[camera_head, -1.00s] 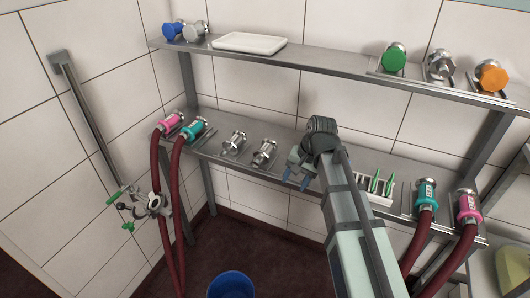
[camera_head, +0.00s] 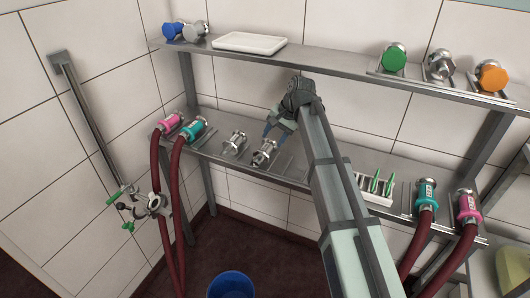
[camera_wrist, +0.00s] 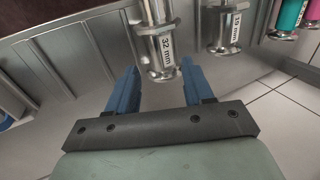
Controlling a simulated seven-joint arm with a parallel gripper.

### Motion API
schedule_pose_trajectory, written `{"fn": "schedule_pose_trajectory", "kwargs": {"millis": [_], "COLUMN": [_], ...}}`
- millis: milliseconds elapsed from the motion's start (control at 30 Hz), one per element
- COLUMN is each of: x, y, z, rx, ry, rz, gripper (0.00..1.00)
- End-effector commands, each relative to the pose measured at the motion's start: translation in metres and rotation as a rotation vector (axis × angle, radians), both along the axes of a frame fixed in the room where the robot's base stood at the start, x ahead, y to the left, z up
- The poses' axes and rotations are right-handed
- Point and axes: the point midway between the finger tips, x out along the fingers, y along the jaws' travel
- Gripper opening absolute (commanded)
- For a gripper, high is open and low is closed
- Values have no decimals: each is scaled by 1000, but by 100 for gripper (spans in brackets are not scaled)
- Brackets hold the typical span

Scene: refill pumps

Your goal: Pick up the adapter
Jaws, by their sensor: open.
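Two metal adapters lie on the lower shelf. One adapter (camera_head: 264,152) is close to my gripper (camera_head: 276,127); in the wrist view this adapter (camera_wrist: 162,50) bears a "32 mm" label. The other adapter (camera_head: 235,142) lies to its left; in the wrist view it shows at the upper right (camera_wrist: 226,30) with a label that I read as "13 mm". My gripper (camera_wrist: 153,90) is open, its blue fingers apart and empty. The end of the 32 mm adapter shows between the fingers in the wrist view, without visible contact. I cannot tell its distance from them.
Pink (camera_head: 170,123) and teal (camera_head: 194,129) hose couplings rest left of the adapters. A rack with green items (camera_head: 376,196) is on the right. The upper shelf (camera_head: 330,66) runs above and behind my gripper. A blue bucket (camera_head: 231,285) stands on the floor.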

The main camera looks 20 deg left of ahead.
Motion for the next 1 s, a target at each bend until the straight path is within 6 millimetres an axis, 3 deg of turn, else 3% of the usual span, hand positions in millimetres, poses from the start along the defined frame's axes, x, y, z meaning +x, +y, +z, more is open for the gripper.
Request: {"fn": "schedule_pose_trajectory", "kwargs": {"millis": [433,733,1000], "x": [-1,-2,-2], "y": [11,26,27], "z": [-25,-59,-63], "rx": [-1,-1,0], "ry": [0,0,-1], "rz": [0,0,0], "gripper": [52,52,52]}}
